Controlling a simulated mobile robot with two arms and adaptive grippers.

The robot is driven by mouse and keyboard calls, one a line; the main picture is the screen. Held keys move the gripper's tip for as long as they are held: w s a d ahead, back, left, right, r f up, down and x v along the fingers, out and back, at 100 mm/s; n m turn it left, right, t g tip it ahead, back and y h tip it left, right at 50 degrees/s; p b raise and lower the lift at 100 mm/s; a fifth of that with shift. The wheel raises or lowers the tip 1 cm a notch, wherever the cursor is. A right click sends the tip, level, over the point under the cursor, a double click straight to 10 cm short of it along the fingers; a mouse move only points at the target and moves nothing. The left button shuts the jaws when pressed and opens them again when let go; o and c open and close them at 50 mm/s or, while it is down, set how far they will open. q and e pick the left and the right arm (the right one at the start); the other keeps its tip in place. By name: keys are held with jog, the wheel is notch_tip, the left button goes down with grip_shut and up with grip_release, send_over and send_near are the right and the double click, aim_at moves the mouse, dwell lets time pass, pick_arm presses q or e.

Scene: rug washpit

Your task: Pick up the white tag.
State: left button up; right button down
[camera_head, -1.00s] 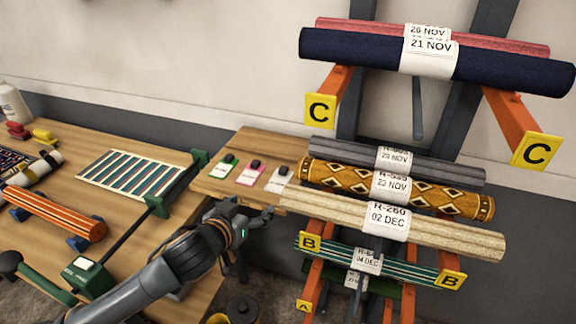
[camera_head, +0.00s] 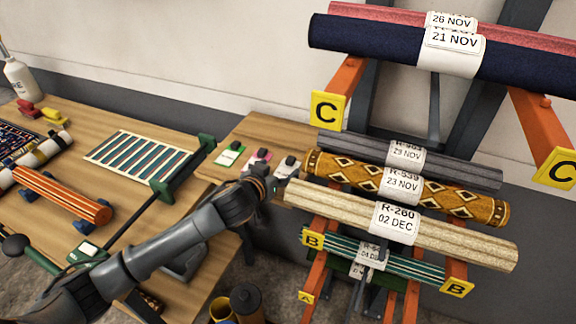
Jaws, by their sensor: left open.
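The white tag (camera_head: 286,171) lies at the right end of a row of three tags on the small wooden table, with a dark block on it. My left gripper (camera_head: 277,184) is open, just in front of the white tag's near edge. The gripper partly hides the tag, and I cannot tell whether they touch. The green tag (camera_head: 226,158) and the pink tag (camera_head: 250,163) lie to its left, each with a dark block. My right gripper is not in view.
A rack to the right holds several rolled rugs, with a cream roll (camera_head: 450,237) close beside the gripper. On the left, the workbench (camera_head: 120,220) carries a striped rug (camera_head: 140,160) and an orange roll (camera_head: 62,195). A dark canister (camera_head: 247,303) stands below.

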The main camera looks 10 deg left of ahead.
aim_at(288, 163)
pick_arm(q)
jog(key=shift+w+d, duration=0.1)
jog(key=shift+w, duration=0.1)
jog(key=shift+w+d+f+p, duration=0.1)
jog(key=shift+w+p, duration=0.2)
jog(key=shift+p, duration=0.05)
jog(key=p+x, duration=0.1)
jog(key=x, duration=0.2)
jog(key=shift+d+f, duration=0.1)
jog(key=shift+d, duration=0.1)
jog(key=shift+w+d+f, duration=0.1)
jog(key=shift+w+f, duration=0.15)
jog(key=shift+w, duration=0.15)
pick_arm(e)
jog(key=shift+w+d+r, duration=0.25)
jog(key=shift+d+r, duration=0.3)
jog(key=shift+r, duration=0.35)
pick_arm(q)
jog(key=shift+c, duration=0.7)
jog(key=c, duration=0.8)
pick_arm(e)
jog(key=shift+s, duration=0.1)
